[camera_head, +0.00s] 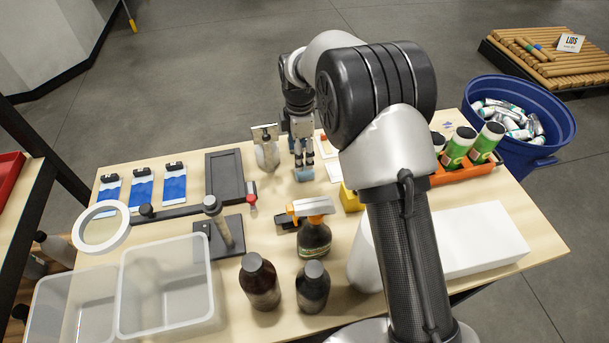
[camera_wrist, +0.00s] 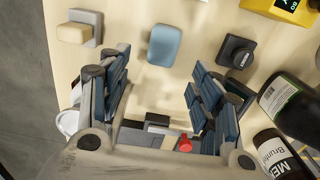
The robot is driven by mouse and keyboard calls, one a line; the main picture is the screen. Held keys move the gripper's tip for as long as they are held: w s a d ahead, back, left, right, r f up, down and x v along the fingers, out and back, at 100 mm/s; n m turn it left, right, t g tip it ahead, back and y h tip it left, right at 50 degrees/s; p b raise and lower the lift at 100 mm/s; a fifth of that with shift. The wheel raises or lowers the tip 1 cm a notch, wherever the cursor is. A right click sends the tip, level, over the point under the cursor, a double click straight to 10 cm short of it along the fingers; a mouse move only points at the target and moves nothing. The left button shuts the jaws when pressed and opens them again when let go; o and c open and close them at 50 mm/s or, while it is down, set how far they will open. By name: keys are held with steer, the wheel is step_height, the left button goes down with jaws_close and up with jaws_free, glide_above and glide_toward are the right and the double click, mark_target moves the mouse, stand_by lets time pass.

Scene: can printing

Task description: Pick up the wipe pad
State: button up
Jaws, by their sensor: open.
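The wipe pad looks like a small blue rounded block (camera_wrist: 165,45) on the wooden table. In the wrist view it lies ahead of my fingertips, roughly between their lines, with a gap to both. In the head view the blue block (camera_head: 305,174) sits just below my gripper (camera_head: 303,158), which points down over the far middle of the table. In the wrist view my gripper (camera_wrist: 158,78) has its two blue-padded fingers spread wide, with nothing between them. The exact height above the pad is hard to tell.
In the wrist view, a cream block on a grey base (camera_wrist: 74,33), a black knob (camera_wrist: 237,52), a yellow device (camera_wrist: 291,8) and dark bottles (camera_wrist: 284,101) surround the pad.

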mark_target(305, 172)
step_height(305, 172, down, 8)
steer(key=shift+s+r+b, duration=0.1)
steer(key=shift+r+b, duration=0.1)
steer(key=shift+b, duration=1)
steer(key=shift+r, duration=0.1)
steer(key=c, duration=1)
